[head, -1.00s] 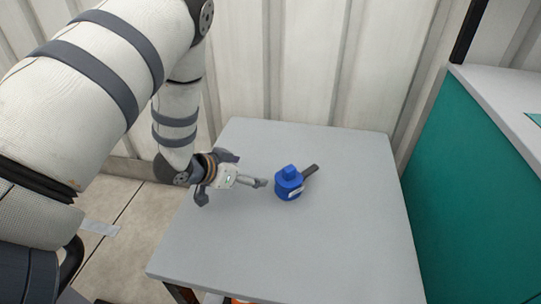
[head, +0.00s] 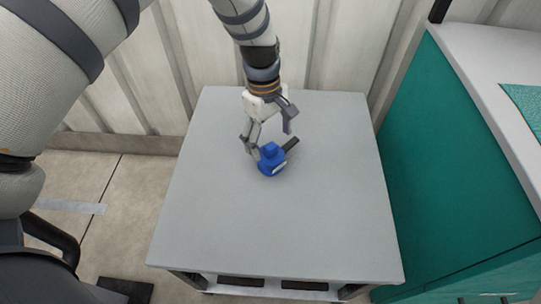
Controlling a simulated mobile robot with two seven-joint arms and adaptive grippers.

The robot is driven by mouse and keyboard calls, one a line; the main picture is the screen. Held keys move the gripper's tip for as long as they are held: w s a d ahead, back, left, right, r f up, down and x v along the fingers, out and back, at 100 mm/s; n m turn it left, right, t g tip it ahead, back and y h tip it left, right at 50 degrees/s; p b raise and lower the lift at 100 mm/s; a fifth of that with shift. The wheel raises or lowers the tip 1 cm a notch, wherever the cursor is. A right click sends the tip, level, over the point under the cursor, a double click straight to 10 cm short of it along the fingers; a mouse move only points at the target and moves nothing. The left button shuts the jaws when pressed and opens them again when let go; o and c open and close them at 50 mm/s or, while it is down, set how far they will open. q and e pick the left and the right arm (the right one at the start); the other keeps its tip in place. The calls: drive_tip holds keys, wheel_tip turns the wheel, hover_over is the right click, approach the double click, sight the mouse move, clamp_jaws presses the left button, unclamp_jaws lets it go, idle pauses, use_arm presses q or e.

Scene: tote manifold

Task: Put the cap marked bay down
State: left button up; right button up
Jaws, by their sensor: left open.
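The label is too small to read. My left gripper (head: 271,143) is open just behind the cap. Its left finger is beside the cap's left edge, and its right finger is above and behind the dark bar. I cannot tell whether the left finger touches the cap. My right gripper is not in view.
The grey table (head: 280,230) is otherwise bare, with free room in front and to both sides. A teal cabinet (head: 450,170) with a pale top stands close on the right. A ribbed pale wall (head: 330,50) is behind the table.

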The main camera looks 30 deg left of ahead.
sight(270, 145)
use_arm(q)
wheel_tip(270, 145, down, 5)
drive_tip(key=shift+s+d+r, duration=0.1)
drive_tip(key=shift+d, duration=0.05)
drive_tip(key=shift+c, duration=0.5)
drive_tip(key=c, duration=1.4)
